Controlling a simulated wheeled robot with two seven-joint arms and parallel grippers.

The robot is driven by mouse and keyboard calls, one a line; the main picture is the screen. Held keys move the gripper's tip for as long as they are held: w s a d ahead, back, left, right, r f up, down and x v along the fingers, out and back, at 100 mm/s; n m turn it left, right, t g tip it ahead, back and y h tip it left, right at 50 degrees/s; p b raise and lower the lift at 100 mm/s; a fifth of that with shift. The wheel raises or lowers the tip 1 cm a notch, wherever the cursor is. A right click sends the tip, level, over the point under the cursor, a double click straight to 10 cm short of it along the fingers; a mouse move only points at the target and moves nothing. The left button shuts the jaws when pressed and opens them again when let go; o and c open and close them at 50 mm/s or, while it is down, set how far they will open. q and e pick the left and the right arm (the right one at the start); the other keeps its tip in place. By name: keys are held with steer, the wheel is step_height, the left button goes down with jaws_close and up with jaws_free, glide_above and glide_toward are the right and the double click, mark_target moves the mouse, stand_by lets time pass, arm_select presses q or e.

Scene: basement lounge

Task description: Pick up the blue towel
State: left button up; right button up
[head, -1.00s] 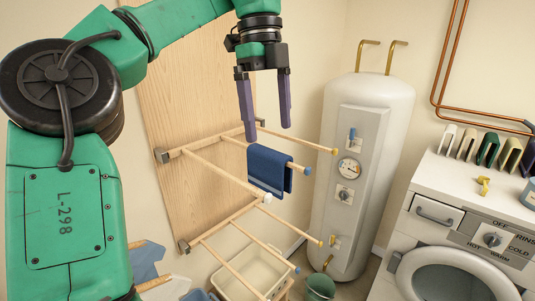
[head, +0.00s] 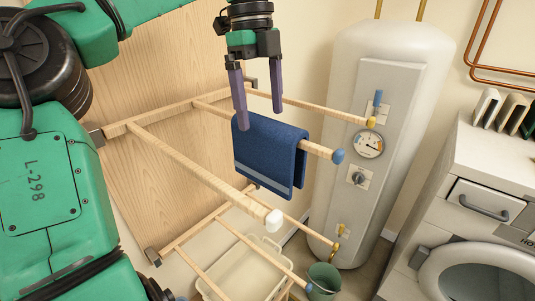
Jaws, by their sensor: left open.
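The blue towel (head: 268,156) hangs folded over a wooden rod with a blue end cap (head: 338,156) on the wall drying rack. A grey stripe runs across its lower front. My left gripper (head: 261,120) points down with its two purple fingers apart. Its fingertips are at the towel's upper edge in the picture, and one finger overlaps the towel's left top corner. I cannot tell whether the fingers touch the cloth. My right gripper is not in view.
Neighbouring rods with a white cap (head: 274,220) and a yellow cap (head: 371,122) flank the towel. A white boiler (head: 346,215) stands behind right, a washing machine (head: 480,225) farther right. A basket (head: 236,262) and green bucket (head: 323,280) are below.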

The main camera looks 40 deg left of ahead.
mark_target(267, 154)
arm_select(q)
step_height(267, 154, down, 10)
steer(key=w+p, duration=0.1)
steer(key=shift+d+r+p, duration=0.15)
steer(key=shift+d+p, duration=0.2)
steer(key=shift+d, duration=0.1)
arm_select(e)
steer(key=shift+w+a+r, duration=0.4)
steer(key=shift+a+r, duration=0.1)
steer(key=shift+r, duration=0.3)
arm_select(q)
steer(key=c, duration=1.6)
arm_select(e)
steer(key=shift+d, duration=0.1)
